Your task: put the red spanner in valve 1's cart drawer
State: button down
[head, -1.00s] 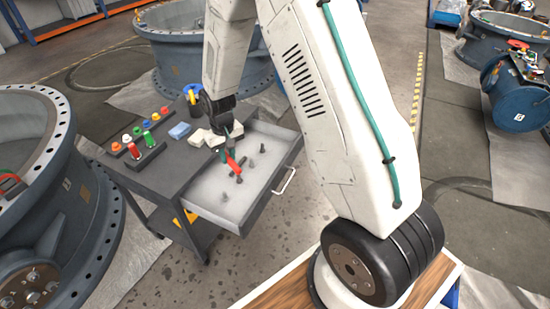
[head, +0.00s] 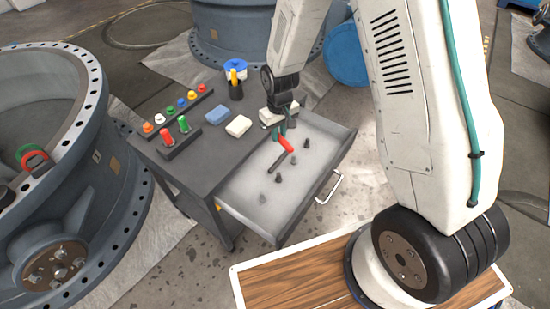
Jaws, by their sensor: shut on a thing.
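The drawer (head: 258,203) of the dark grey cart (head: 190,165) is pulled open towards the lower right, with its pale inside showing. My gripper (head: 281,136) points down over the drawer's far part and is shut on the red spanner (head: 287,145). The spanner's red part shows just below the fingers, and a dark length seems to run from it to the lower left. I cannot tell whether the spanner touches the drawer floor. The fingers are small in the head view and partly merge with the spanner.
Several small dark pieces (head: 279,179) lie in the drawer. A large valve (head: 75,200) stands left of the cart.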

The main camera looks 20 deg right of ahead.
jog(key=s+a+f+n, duration=0.4)
jog(key=s+a, duration=0.2)
jog(key=s, duration=0.1)
send_over(266, 181)
jog(key=s, duration=0.4)
jog(key=f, duration=1.2)
jog(key=shift+a+f, duration=0.15)
jog(key=shift+a, duration=0.1)
jog(key=shift+f, duration=0.3)
jog(key=shift+w+d+f, duration=0.1)
jog(key=shift+w+f, duration=0.1)
jog(key=shift+w, duration=0.45)
jog(key=shift+w+d+f, duration=0.1)
jog(key=shift+w+f, duration=0.15)
jog(key=shift+w, duration=0.45)
jog(key=shift+w+f, duration=0.2)
jog(key=shift+w, duration=0.45)
jog(key=c, duration=1.3)
grip_release()
jog(key=shift+f, duration=0.1)
